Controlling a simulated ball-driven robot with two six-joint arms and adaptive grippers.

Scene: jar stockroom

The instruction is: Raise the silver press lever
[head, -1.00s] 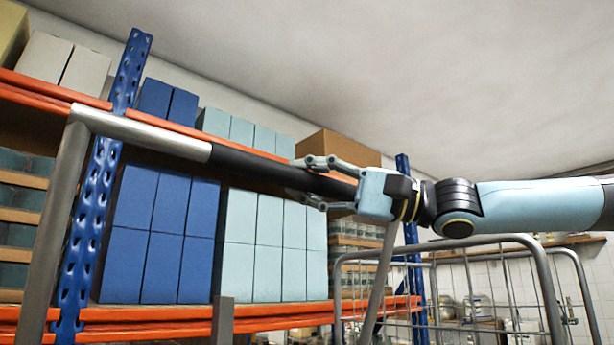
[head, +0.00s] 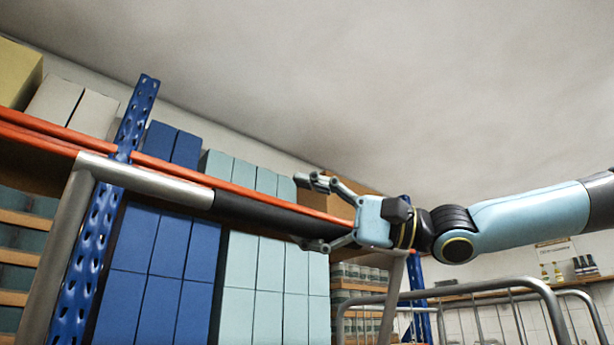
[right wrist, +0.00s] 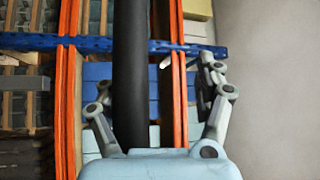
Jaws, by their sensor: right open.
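The silver press lever (head: 160,184) is a metal bar with a long black grip (head: 262,216). It slopes slightly down to the right in the head view, in front of the shelving. My right gripper (head: 308,213) is open at the right end of the grip, one finger above it and one below. In the right wrist view the black grip (right wrist: 130,75) runs between the spread fingers of the right gripper (right wrist: 155,85), and gaps show on both sides. The grip's end near the palm is hidden. My left gripper is out of view.
A grey metal post (head: 62,240) stands below the lever's left end. Behind are a blue rack upright (head: 137,115), orange shelf beams and blue boxes (head: 130,270). A wire cage trolley (head: 480,290) stands at the lower right. The space above, towards the ceiling, is clear.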

